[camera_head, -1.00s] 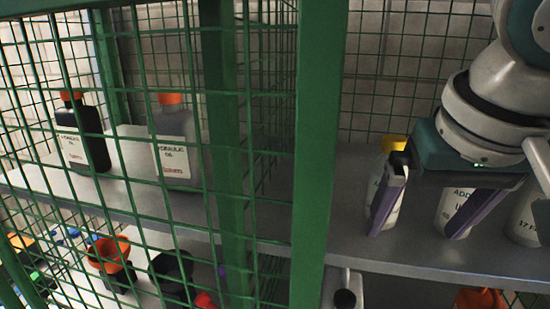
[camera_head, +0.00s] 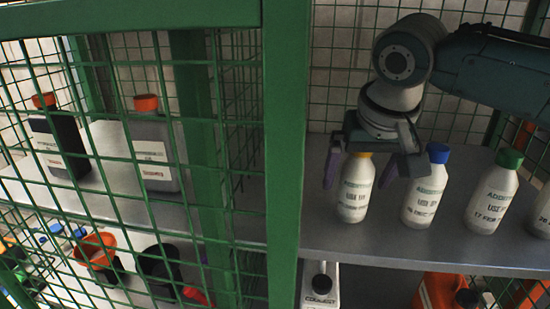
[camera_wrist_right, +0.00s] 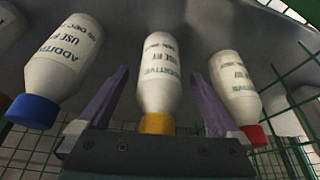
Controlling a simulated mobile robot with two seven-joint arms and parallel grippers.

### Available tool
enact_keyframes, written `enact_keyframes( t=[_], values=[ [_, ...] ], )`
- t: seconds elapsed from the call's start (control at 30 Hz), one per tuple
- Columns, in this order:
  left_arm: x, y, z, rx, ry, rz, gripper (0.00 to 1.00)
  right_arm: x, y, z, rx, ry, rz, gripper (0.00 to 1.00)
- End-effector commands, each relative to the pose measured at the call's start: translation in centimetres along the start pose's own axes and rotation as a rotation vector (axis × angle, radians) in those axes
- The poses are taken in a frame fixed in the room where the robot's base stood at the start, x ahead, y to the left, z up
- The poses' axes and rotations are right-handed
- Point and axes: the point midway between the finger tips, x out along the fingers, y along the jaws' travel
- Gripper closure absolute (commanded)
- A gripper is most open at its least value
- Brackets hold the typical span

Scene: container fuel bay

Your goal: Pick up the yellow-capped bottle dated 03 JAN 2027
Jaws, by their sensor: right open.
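The yellow-capped white bottle (camera_head: 355,190) stands upright on the grey shelf, leftmost of the white bottles in the head view. Its date is too small to read. My right gripper (camera_head: 359,180) is open at its upper part, with one purple finger on each side. In the right wrist view the bottle (camera_wrist_right: 159,78) appears cap-down, between the spread fingers of the gripper (camera_wrist_right: 156,95), with visible gaps to both. I cannot tell how deep it sits between them. My left gripper is not in view.
A blue-capped bottle (camera_head: 425,190) and a green-capped bottle (camera_head: 493,197) stand to the right. The right wrist view shows a red-capped bottle (camera_wrist_right: 236,88) close beside one finger. A green post (camera_head: 287,150) and mesh stand left; dark orange-capped bottles (camera_head: 152,155) are behind the mesh.

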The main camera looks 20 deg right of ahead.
Motion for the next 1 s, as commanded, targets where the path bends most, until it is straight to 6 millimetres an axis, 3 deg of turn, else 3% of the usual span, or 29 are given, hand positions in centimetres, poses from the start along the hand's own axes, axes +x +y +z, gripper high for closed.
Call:
enact_keyframes(
  t=[0.17,0.43,1.0],
  values=[
    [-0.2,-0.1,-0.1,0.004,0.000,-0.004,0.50,1.8,0.1,0.2,-0.001,-0.001,0.003,0.01],
    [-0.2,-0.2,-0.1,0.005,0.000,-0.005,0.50,2.0,0.1,0.2,-0.002,0.000,0.002,0.01],
    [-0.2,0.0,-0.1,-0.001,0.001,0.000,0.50,2.0,0.1,0.2,-0.002,0.000,0.002,0.64]
  ],
)
